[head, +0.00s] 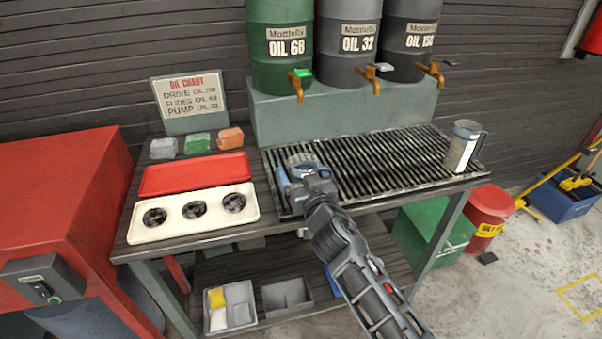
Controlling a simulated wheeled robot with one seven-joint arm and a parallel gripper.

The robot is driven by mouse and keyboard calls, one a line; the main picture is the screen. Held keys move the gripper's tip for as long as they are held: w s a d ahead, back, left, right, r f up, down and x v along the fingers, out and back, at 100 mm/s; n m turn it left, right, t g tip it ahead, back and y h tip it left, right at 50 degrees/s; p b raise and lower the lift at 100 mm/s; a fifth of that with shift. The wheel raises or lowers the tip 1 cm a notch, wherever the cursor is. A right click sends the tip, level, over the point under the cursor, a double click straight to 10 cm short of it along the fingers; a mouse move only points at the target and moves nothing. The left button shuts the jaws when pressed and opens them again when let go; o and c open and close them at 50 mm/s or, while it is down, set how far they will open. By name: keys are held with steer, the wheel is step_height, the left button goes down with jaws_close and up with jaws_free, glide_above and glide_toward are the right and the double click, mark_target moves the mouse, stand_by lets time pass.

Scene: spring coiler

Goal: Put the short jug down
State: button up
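A short jug (297,160) shows as a round grey rim with some blue at the left end of the black drain grate (370,165). My gripper (307,172) is right at the jug, on its near side, and covers most of it. The fingertips are hidden, so I cannot see whether they grip it. I also cannot tell whether the jug's base touches the grate. A taller grey jug (462,146) with a white label and a handle stands upright at the grate's right end.
Green (281,45), dark grey (345,45) and black (409,40) oil drums with taps stand behind the grate. A cream tray (175,222) with three dark round pieces and a red tray (195,173) lie left. The middle of the grate is clear.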

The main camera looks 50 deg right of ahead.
steer(key=shift+o, duration=0.4)
steer(key=v, duration=0.2)
steer(key=b+v, duration=0.1)
steer(key=v, duration=0.1)
steer(key=b+v, duration=0.1)
steer(key=v, duration=0.1)
steer(key=shift+s+d+f, duration=0.1)
steer(key=shift+s+f, duration=0.15)
steer(key=shift+f, duration=0.15)
steer(key=shift+s+a+r, duration=0.1)
steer(key=shift+s+a, duration=0.2)
steer(key=shift+s, duration=0.25)
steer(key=shift+s+a, duration=0.1)
steer(key=shift+a, duration=0.05)
